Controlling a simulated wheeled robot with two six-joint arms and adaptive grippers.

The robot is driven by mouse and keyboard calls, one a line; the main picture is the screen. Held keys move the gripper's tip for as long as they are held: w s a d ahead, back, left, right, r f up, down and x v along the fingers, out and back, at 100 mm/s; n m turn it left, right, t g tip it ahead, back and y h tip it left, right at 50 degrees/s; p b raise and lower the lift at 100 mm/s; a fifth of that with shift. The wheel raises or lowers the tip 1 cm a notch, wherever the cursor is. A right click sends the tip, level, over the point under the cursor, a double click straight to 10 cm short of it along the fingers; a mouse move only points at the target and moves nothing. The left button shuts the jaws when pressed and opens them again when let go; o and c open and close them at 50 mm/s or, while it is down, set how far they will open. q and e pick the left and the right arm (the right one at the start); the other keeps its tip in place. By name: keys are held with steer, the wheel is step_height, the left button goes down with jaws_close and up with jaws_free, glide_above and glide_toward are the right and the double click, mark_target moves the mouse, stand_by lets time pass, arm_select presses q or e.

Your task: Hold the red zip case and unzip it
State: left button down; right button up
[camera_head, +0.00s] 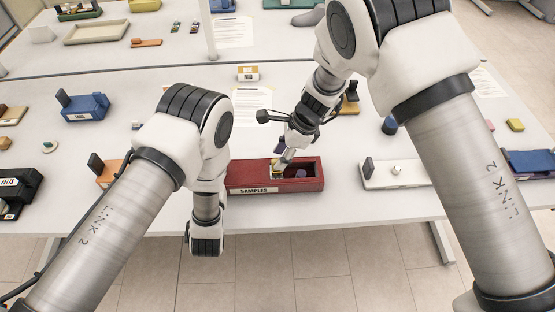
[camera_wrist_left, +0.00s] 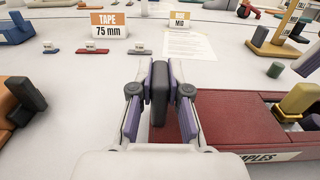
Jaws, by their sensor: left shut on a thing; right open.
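The red zip case (camera_head: 250,176), labelled SAMPLES, lies near the table's front edge. Its right part is open on top, with a purplish thing (camera_head: 301,174) inside. A yellow zip tab (camera_wrist_left: 299,99) stands at the left end of the opening. My left gripper (camera_wrist_left: 160,82) is shut on a dark upright tab (camera_wrist_left: 160,100) at the case's left end; the left arm hides this in the head view. My right gripper (camera_head: 281,158) is open, close over the yellow tab; I cannot tell whether they touch.
A white block with a dark tab (camera_head: 400,175) lies right of the case. An orange block (camera_head: 108,173) lies to its left, partly behind my left arm. A MID card (camera_head: 248,73) and a paper sheet (camera_head: 252,105) lie behind the case.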

steer(key=v, duration=0.9)
arm_select(q)
steer(key=c, duration=1.1)
jaws_free()
steer(key=shift+o, duration=0.2)
